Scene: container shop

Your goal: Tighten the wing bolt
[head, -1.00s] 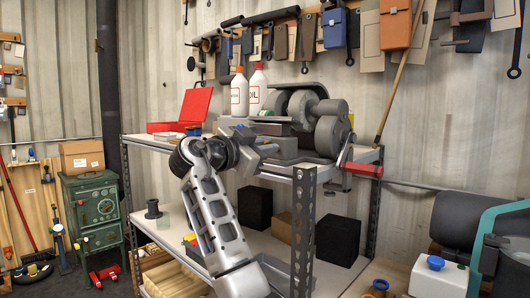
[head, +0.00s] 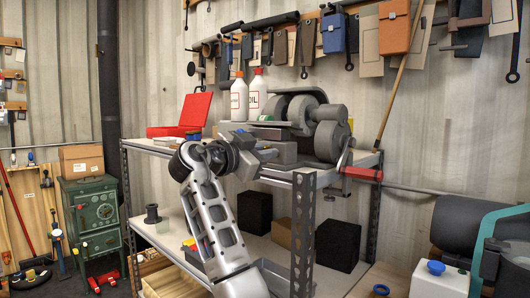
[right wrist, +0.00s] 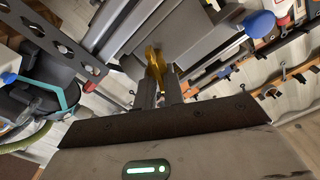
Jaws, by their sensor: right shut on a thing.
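The wing bolt (right wrist: 154,66) is yellow and shows in the right wrist view against the grey metal of the machine. My right gripper (right wrist: 159,88) has its two fingers closed around the wing bolt's near part. In the head view, my right gripper (head: 266,155) is at the front left side of the grey machine (head: 318,130) on the upper shelf. The wing bolt is hidden there behind the gripper. My left gripper is out of view.
The upper shelf (head: 152,144) also holds two white bottles (head: 239,99) and an open red case (head: 193,111) behind my right arm. A perforated shelf post (head: 303,230) stands right of the arm. A red-handled clamp (head: 362,173) sits at the shelf's right edge.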

